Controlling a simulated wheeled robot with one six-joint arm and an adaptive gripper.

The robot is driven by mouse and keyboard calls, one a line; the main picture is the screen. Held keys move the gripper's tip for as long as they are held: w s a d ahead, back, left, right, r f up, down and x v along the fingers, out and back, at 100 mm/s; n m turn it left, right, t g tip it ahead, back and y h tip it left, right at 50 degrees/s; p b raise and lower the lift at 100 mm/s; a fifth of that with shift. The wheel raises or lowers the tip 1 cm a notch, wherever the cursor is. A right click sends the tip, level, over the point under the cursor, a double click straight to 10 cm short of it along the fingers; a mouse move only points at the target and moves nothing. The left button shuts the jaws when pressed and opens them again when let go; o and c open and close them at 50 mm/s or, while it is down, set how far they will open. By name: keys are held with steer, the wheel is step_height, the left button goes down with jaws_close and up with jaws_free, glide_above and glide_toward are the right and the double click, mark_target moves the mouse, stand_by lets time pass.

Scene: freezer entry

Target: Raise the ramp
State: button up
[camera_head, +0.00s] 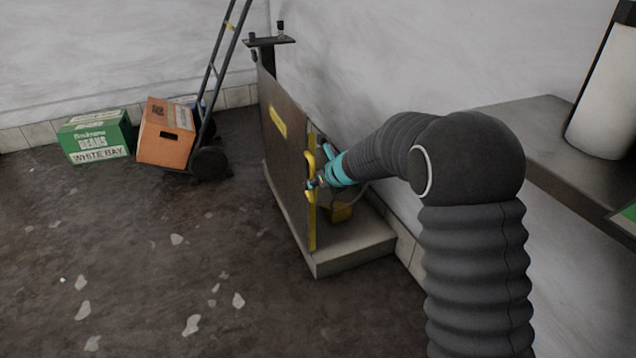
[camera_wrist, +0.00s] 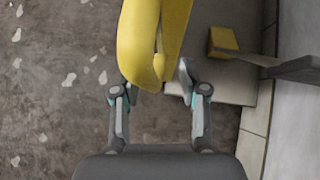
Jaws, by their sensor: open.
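A dark metal panel (camera_head: 285,150), which seems to be the ramp, stands steeply on edge along a low grey platform (camera_head: 350,248). It has a yellow label on its face and a yellow edge. A yellow handle (camera_head: 310,164) sticks out at its near edge. My gripper (camera_head: 316,182) is at this handle. In the wrist view, the yellow handle (camera_wrist: 142,45) looms large and its lower end lies at the gap between the open fingers of my gripper (camera_wrist: 155,92). I cannot tell whether a finger touches it.
A yellow block (camera_head: 341,212) sits on the platform behind the panel. An orange box (camera_head: 166,134) leans on a hand truck (camera_head: 212,160), with a green box (camera_head: 95,137) beside it. A grey counter (camera_head: 545,135) is at the right. The floor at left front is clear.

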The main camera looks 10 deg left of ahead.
steer(key=shift+s+a, duration=0.1)
steer(key=shift+a, duration=0.05)
steer(key=shift+s+r, duration=0.1)
steer(key=shift+r, duration=0.1)
steer(key=v, duration=1.1)
steer(key=shift+d+r, duration=0.2)
steer(key=shift+d, duration=0.15)
